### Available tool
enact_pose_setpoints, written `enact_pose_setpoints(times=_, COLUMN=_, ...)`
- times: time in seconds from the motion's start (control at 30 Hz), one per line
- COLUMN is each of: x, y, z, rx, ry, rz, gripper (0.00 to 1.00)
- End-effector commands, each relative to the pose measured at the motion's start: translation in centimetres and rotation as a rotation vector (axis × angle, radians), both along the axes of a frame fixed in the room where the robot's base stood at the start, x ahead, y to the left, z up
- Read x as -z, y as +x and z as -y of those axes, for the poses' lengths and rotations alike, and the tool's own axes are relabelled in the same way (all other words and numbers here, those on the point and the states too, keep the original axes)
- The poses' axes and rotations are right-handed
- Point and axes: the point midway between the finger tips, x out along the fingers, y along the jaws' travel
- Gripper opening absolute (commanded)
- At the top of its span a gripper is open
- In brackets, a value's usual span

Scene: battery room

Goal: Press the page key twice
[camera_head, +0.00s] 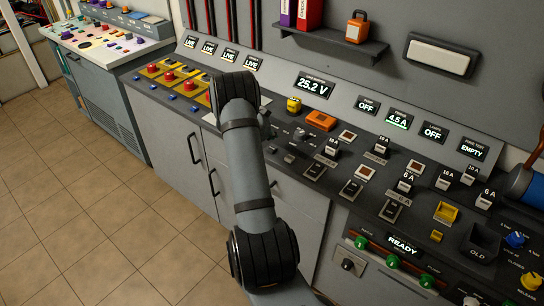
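I cannot make out a label that reads as the page key. The console (250,116) carries many keys, and most of their captions are too small to read. A display (314,86) on its sloped back reads 25.2 V. Below that display are a yellow block (293,105) and an orange block (320,120). My arm rises from the bottom middle and its upper joint covers part of the console left of these blocks. My gripper does not show clearly; it is either hidden behind the arm or out of the picture.
Red buttons on yellow plates (171,75) line the console's left part. Several switches labelled in amps (405,183) stand on the right. A READY display (403,246) is at the lower right. A shelf (330,43) juts out above. The tiled floor (75,220) at left is clear.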

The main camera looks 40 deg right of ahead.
Motion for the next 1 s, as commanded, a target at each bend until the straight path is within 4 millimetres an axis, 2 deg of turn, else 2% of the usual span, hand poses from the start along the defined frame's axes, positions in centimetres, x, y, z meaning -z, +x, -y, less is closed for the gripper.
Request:
enact_pose_setpoints(times=0.03, x=1.3, y=0.0, z=0.0, rx=0.0, ry=0.0, rz=-0.001, gripper=0.0)
enact_pose_setpoints(times=0.23, x=2.6, y=0.0, z=0.0, rx=-0.001, ry=-0.001, rz=0.0, gripper=0.0)
enact_pose_setpoints(times=1.0, x=2.7, y=0.0, z=0.0, rx=-0.001, ry=-0.001, rz=0.0, gripper=0.0)
